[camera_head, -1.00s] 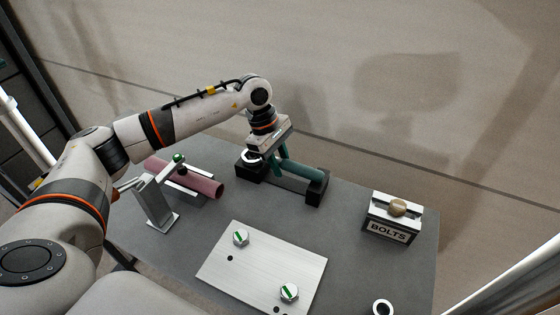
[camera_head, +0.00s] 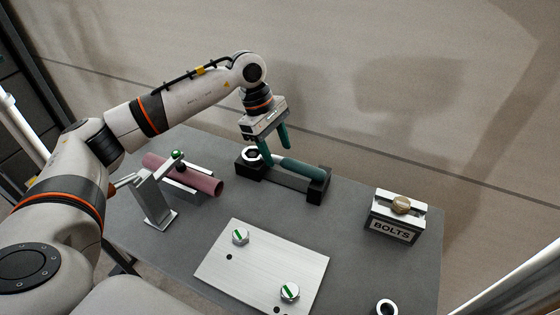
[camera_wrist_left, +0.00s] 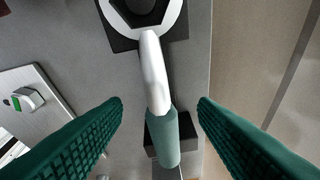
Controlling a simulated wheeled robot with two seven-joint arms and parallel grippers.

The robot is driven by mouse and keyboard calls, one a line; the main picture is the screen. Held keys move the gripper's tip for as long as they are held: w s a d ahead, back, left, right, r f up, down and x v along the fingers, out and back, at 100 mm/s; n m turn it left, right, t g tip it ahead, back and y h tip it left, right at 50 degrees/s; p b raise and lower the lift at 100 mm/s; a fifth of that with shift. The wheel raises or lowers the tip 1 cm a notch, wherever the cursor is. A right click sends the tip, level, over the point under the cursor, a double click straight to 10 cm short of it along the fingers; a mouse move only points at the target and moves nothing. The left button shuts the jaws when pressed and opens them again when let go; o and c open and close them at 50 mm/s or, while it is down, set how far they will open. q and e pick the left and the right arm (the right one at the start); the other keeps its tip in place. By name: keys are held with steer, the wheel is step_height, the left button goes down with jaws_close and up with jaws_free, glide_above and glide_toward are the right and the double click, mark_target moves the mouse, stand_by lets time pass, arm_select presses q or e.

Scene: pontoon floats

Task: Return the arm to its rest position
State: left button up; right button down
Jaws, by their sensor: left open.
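My left gripper (camera_head: 278,157) is open, its two teal fingers pointing down above the black cradle (camera_head: 290,186) at the back of the table. A wrench with a teal handle (camera_head: 302,170) and a pale ring head lies in that cradle. In the left wrist view the wrench handle (camera_wrist_left: 164,140) lies below and between the spread fingers (camera_wrist_left: 160,115), with a gap on each side. Nothing is held. My right gripper is not in view.
A metal plate (camera_head: 262,258) with green-marked bolts lies at the front. A pink cylinder (camera_head: 205,182) lies near a grey metal stand (camera_head: 155,200) at left. A BOLTS box (camera_head: 395,225) stands at right, and a ring (camera_head: 387,308) lies at the front edge. A wall rises behind.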

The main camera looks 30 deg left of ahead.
arm_select(q)
steer(key=b+v, duration=0.1)
steer(key=v, duration=0.5)
steer(key=shift+r+b, duration=0.25)
steer(key=shift+b, duration=0.1)
steer(key=shift+v, duration=0.8)
